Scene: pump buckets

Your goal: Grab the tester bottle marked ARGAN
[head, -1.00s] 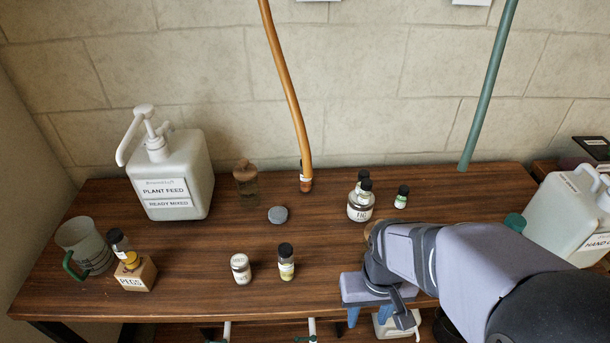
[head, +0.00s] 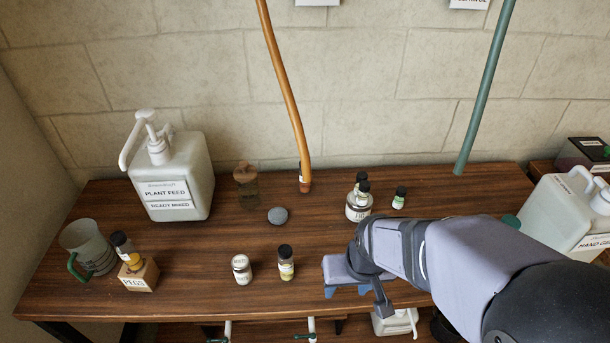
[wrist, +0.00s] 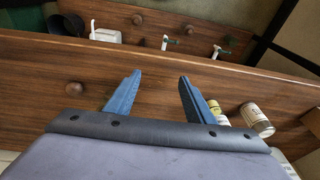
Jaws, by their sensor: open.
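I cannot read ARGAN on any label. A dark-capped bottle with a yellowish label (head: 286,264) stands left of my gripper (head: 347,291) in the head view. It also shows partly behind the right finger in the wrist view (wrist: 214,107). A pale-capped bottle (head: 241,268) stands beside it, also in the wrist view (wrist: 257,119). A small green-labelled bottle (head: 399,198) and dark-capped bottles around the FIG jar (head: 358,209) stand farther back. Another small bottle (head: 304,180) is at the orange hose's end, and one (head: 122,244) is by the mug. My gripper is open and empty over the front edge.
A PLANT FEED pump container (head: 178,180), a mug (head: 88,247), a PEGS block (head: 138,275) and a grey stone (head: 278,215) occupy the left half. An orange hose (head: 283,85) and a green hose (head: 485,90) hang above the back. A HAND container (head: 560,215) stands right.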

